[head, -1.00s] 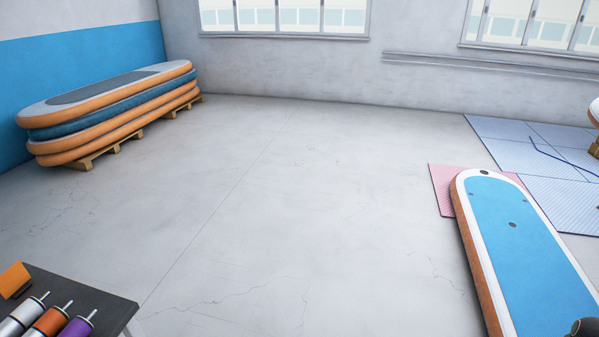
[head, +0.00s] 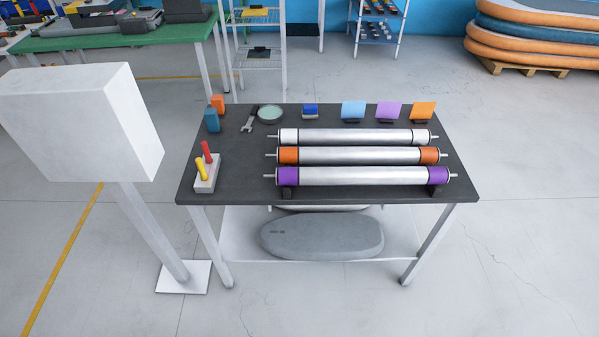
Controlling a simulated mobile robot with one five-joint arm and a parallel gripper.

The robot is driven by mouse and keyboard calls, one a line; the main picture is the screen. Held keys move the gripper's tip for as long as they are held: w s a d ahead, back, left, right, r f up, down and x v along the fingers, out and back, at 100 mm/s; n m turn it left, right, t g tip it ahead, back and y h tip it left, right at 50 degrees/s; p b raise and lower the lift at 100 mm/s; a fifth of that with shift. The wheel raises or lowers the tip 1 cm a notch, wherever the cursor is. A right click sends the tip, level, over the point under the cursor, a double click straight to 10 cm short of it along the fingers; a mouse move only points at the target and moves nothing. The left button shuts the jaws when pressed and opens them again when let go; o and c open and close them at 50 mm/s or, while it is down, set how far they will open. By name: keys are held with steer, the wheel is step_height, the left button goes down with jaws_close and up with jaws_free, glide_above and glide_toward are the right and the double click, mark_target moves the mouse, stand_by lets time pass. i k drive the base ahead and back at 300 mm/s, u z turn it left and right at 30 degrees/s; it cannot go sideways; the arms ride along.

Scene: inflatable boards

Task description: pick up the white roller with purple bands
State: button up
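The white roller with purple bands (head: 362,176) lies across the front of a dark table (head: 232,165) in the head view. It has a purple band at each end and thin metal shaft ends. It rests on dark supports at its two ends. Just behind it, parallel, lie a roller with orange bands (head: 360,155) and a roller with white bands (head: 352,136). My gripper is not in view.
The table also holds a block with red and yellow pegs (head: 206,178), a wrench (head: 248,121), a round dish (head: 270,114) and coloured cards (head: 388,110). A grey board (head: 322,238) lies on the lower shelf. A white box on a post (head: 85,120) stands left. Floor right is clear.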

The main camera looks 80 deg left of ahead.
mark_target(367, 175)
steer(key=u, duration=1.25)
steer(key=k, duration=0.2)
steer(key=u, duration=2)
steer(key=i, duration=0.95)
steer(key=u, duration=0.25)
